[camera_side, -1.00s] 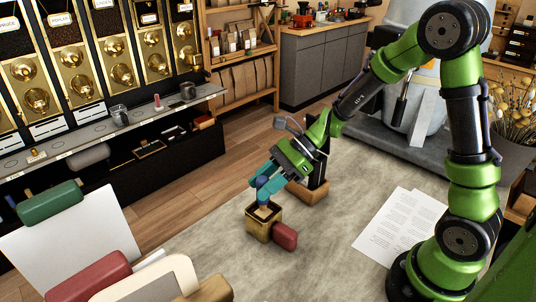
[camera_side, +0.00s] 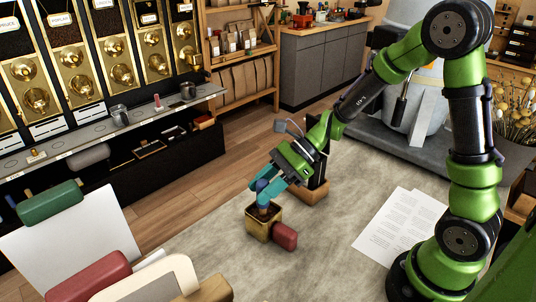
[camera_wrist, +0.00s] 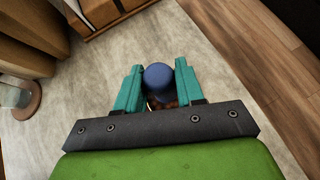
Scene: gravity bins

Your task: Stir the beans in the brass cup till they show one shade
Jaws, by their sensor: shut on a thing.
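The brass cup (camera_side: 258,229) stands on the grey-beige worktop in the side view, with a dark red block-like handle (camera_side: 284,236) at its right. My gripper (camera_side: 267,190) has teal fingers and is shut on a blue-handled tool (camera_side: 263,195), just above the cup. The tool reaches down into the cup's mouth; its lower end is hidden. In the wrist view the tool's round blue top (camera_wrist: 158,76) sits between the two teal fingers. A few brown beans (camera_wrist: 163,103) show below it, mostly hidden by my gripper. Their shades cannot be judged.
A wooden-based holder (camera_side: 309,192) with a dark upright part stands close behind my gripper. Printed sheets (camera_side: 396,232) lie on the right. Chair-like white panels with green and red pads (camera_side: 90,275) fill the front left. The worktop between cup and sheets is clear.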

